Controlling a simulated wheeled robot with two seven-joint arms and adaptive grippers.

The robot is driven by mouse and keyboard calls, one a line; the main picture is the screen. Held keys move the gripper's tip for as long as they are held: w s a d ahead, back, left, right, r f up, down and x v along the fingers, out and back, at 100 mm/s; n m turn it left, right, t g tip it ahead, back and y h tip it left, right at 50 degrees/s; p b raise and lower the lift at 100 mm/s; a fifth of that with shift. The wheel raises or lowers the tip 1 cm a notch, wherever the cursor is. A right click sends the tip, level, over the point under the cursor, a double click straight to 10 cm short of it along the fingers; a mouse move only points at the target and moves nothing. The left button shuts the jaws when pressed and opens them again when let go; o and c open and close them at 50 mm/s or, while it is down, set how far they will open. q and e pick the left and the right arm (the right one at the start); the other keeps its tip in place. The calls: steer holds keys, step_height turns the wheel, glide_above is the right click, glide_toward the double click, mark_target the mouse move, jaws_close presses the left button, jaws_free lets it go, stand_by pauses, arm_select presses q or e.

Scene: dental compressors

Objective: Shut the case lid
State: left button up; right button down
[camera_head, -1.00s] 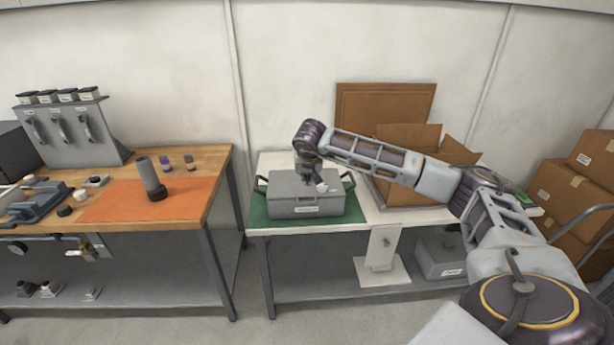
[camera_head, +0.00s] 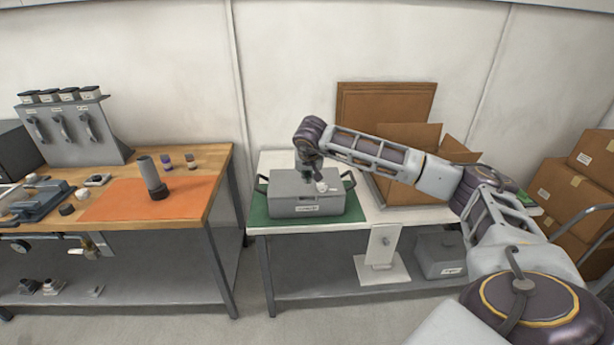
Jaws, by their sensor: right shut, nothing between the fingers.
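The grey case (camera_head: 306,207) stands on a green mat (camera_head: 352,213) on the white table. Its lid (camera_head: 290,184) lies flat on top and looks down, with a label on the front and dark handles at the sides. My right arm reaches in from the right, and my right gripper (camera_head: 315,184) points down at the lid's top. It is shut with nothing in it; whether the fingertips touch the lid I cannot tell. My left gripper is out of view.
An open cardboard box (camera_head: 408,135) stands behind my right arm. The wooden bench (camera_head: 195,175) at left has an orange mat (camera_head: 115,205) with a dark cylinder (camera_head: 152,178). A grey case (camera_head: 440,255) sits on the lower shelf. Stacked cartons (camera_head: 555,195) stand at right.

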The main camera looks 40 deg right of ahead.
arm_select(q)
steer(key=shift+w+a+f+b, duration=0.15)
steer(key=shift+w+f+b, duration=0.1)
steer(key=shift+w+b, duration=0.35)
arm_select(e)
steer(key=s+a+f, duration=0.2)
steer(key=s+a, duration=0.2)
steer(key=s, duration=0.3)
steer(key=shift+s+a+f, duration=0.2)
steer(key=shift+s+a, duration=0.2)
